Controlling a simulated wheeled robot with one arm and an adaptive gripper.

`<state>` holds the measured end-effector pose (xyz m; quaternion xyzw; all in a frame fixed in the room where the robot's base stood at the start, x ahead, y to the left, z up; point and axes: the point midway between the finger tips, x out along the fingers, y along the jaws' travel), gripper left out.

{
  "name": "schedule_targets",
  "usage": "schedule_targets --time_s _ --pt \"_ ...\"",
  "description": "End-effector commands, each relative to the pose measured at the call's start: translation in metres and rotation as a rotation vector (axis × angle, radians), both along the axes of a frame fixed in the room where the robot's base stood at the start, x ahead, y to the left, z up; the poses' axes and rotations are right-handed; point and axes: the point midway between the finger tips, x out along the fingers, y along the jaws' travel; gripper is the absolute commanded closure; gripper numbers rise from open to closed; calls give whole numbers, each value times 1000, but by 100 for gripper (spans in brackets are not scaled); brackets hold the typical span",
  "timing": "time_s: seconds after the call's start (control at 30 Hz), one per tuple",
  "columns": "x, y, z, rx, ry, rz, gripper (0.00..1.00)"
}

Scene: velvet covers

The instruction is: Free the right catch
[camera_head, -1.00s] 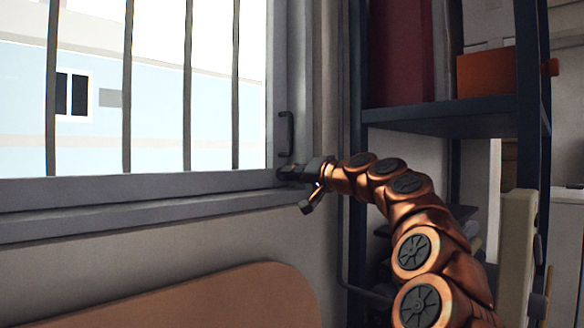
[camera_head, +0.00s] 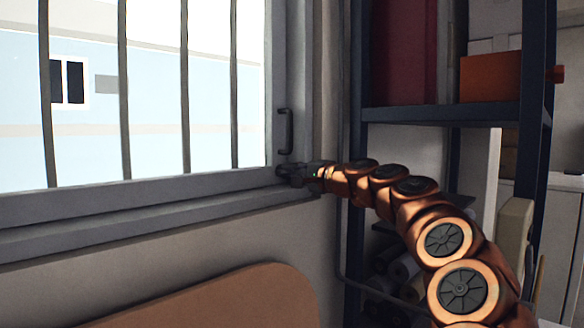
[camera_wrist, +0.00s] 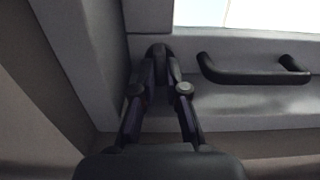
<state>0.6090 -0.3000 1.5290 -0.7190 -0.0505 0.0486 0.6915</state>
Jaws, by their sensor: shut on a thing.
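The right catch (camera_wrist: 157,50) is a small dark rounded piece at the lower right corner of the window frame (camera_head: 150,188). In the wrist view it stands between my fingertips. My gripper (camera_wrist: 160,68) is shut on it, with both fingers slanting in to meet its sides. In the head view my gripper (camera_head: 292,173) is at the frame's corner, just below the dark window handle (camera_head: 286,132), and hides most of the catch. Whether the catch is locked or free cannot be told.
The handle also shows in the wrist view (camera_wrist: 254,72), close beside the fingers. Dark bars (camera_head: 186,90) cross the window. A dark blue shelf (camera_head: 445,112) stands close on the right. A brown rounded panel (camera_head: 220,300) is below the window.

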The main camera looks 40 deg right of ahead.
Motion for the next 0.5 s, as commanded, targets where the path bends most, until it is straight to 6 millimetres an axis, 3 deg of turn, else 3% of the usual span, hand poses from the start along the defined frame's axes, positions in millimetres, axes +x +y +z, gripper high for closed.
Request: schedule_targets --time_s 0.5 --pt "0 -1 0 56 7 -3 100"
